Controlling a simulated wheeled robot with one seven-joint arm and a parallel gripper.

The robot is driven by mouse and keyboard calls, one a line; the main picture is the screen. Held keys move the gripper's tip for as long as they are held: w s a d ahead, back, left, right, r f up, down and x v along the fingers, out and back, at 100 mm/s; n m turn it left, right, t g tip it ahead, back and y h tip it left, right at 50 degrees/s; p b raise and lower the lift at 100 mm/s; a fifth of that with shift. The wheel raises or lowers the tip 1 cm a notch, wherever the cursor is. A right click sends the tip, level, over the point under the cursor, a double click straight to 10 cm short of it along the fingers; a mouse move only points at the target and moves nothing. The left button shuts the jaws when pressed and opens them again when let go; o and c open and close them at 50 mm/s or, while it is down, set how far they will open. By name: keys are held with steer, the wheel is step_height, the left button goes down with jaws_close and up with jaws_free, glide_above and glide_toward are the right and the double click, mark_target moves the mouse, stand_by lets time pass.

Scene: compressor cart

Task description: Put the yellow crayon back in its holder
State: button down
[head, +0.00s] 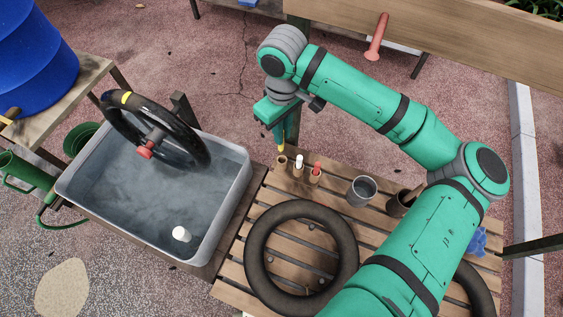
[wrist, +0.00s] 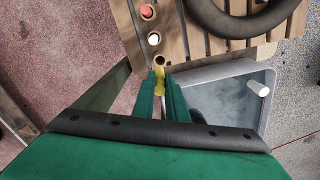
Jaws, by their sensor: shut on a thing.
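My gripper (head: 279,138) is shut on the yellow crayon (head: 281,149) and points down at the far left corner of the slatted table. In the wrist view, the yellow crayon (wrist: 160,79) sits between the two green fingertips (wrist: 160,88). An empty wooden holder (head: 281,161) is just below the crayon's lower end. Its dark opening (wrist: 159,60) shows beside the crayon tip in the wrist view; the tip seems outside it, though the exact height gap is unclear. Next to it stand holders with a white crayon (head: 299,160) and a red crayon (head: 316,168).
A grey water tub (head: 245,185) with a black tyre (head: 190,150) and a white cylinder (head: 181,234) is at left. A tyre ring (head: 253,262) lies on the slatted table (head: 235,271). A metal cup (head: 361,191) stands right of the holders.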

mark_target(282, 148)
steer(key=shift+f, duration=4.7)
steer(key=shift+f, duration=0.15)
steer(key=c, duration=1.8)
jaws_free()
steer(key=shift+o, duration=0.2)
step_height(282, 148, up, 11)
steer(key=shift+w+f, duration=0.1)
steer(key=shift+w, duration=0.05)
steer(key=shift+a, duration=0.1)
